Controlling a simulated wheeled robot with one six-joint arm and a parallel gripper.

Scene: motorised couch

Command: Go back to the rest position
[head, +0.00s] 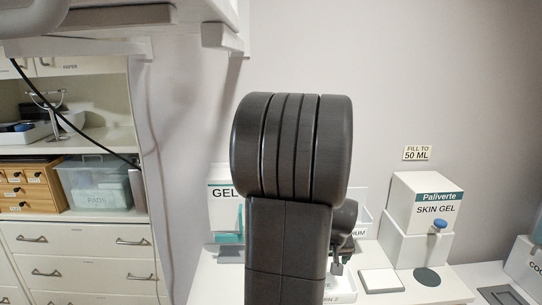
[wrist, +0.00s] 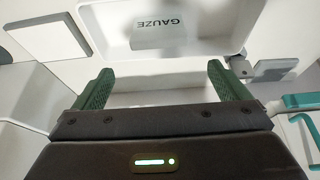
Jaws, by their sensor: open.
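My gripper (wrist: 162,88) shows in the wrist view with its two green fingers wide apart and nothing between them. Beyond the fingertips is a white tray (wrist: 205,70). A pale block marked GAUZE (wrist: 164,37) is in the tray and its lettering appears upside down. In the head view my dark arm stands upright in the middle of the picture.
A white GEL box (head: 222,212) stands left of my arm. A SKIN GEL dispenser (head: 424,212) with a blue knob and a white square plate (head: 381,281) are on the right. Drawers (head: 80,260) and shelves stand at left. A white fixture (head: 120,15) overhangs the upper left.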

